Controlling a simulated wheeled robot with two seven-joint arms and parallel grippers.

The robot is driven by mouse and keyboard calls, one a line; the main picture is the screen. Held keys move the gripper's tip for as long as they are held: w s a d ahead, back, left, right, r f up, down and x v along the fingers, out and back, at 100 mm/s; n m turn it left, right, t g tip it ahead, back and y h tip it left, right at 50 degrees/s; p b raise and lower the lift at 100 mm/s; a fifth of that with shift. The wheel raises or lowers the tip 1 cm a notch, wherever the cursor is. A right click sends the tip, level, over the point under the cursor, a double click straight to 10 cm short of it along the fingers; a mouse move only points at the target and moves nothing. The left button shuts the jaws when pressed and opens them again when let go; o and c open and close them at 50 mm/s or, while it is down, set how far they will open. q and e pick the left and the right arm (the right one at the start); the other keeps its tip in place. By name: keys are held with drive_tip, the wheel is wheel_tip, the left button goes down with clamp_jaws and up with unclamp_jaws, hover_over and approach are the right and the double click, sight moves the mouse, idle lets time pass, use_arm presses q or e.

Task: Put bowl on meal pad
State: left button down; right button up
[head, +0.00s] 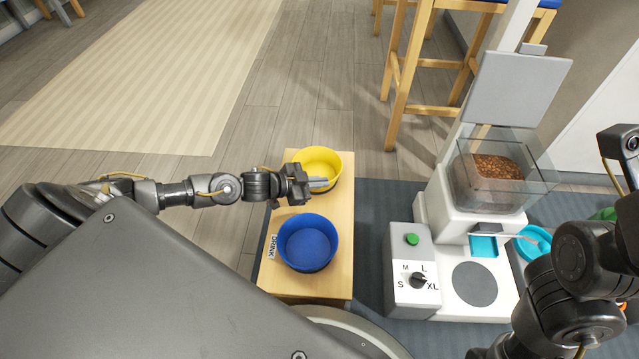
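A yellow bowl (324,157) stands at the far end of a light wooden stand (340,222). A blue bowl (307,243) stands nearer on the same stand, beside a small label reading DRINK (272,247). My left gripper (319,185) reaches in from the left, its fingers over the near side of the yellow bowl. Whether they grip its rim is unclear. A light-blue round bowl-like thing (534,236) sits at the right, partly hidden by my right arm. I cannot make out my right gripper. No pad marked as the meal pad can be identified.
A white food dispenser (436,205) with a clear kibble hopper (500,178), size dial (418,281), green button (412,240) and grey round plate (474,284) stands on a dark mat (373,240). A wooden stool (402,85) is behind. The striped rug (140,80) is clear.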

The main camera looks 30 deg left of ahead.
use_arm(q)
drive_tip(key=shift+f, duration=0.1)
drive_tip(key=c, duration=2.1)
unclamp_jaws()
drive_tip(key=shift+f, duration=0.1)
drive_tip(key=o, duration=0.5)
